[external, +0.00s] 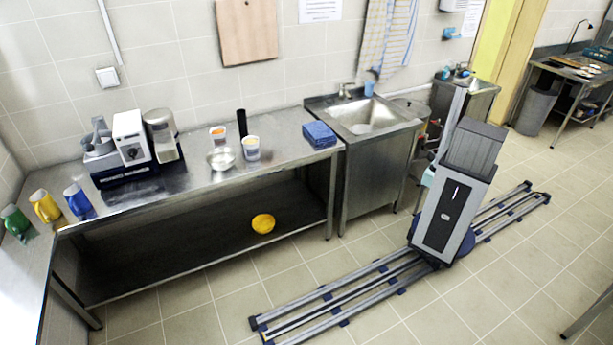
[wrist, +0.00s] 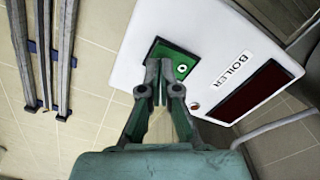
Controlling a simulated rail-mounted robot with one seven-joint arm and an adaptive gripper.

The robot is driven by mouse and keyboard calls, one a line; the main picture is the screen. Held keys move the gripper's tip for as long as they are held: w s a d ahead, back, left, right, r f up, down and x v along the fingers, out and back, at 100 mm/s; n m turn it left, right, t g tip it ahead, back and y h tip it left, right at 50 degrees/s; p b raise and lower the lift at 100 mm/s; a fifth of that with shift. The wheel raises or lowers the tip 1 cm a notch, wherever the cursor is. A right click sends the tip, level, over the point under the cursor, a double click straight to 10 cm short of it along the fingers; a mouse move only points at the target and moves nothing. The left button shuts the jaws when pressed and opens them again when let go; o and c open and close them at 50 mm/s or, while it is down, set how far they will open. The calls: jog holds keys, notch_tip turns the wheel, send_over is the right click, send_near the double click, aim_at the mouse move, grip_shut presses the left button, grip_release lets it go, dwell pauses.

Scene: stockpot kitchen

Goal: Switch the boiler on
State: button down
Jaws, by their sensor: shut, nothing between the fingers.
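In the wrist view the boiler (wrist: 215,45) is a white panel lettered "BOILER", tilted in the picture. A green switch plate (wrist: 182,57) with a small white round mark sits on it. My gripper (wrist: 160,72) is shut and empty. Its fingertips overlap the lower left part of the green plate; whether they touch it I cannot tell. In the external view my gripper and the boiler front are hidden or too small to make out.
My floor rail (external: 335,310) runs diagonally across the tiles. A thin curved pipe (wrist: 275,127) passes near the panel's lower right.

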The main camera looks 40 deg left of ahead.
jog(key=shift+f+b, duration=0.4)
jog(key=shift+f, duration=0.55)
dwell(0.5)
jog(key=shift+r, duration=0.1)
jog(key=shift+r+p, duration=2.55)
jog(key=shift+r, duration=0.9)
jog(key=shift+s, duration=0.15)
jog(key=s+d+f+g+p, duration=0.1)
jog(key=s+d+f+p, duration=0.1)
jog(key=s+d+f, duration=0.45)
jog(key=s+d+f+g+p, duration=0.1)
jog(key=s+d+g+p, duration=0.15)
jog(key=s, duration=0.75)
jog(key=s+d+f+g+p, duration=0.1)
jog(key=s+d, duration=0.3)
jog(key=s, duration=0.6)
jog(key=s+d+f+m+g+p, duration=0.1)
jog(key=s+d+g+p, duration=0.1)
jog(key=s, duration=0.9)
jog(key=shift+d+p, duration=0.9)
jog(key=shift+d, duration=0.15)
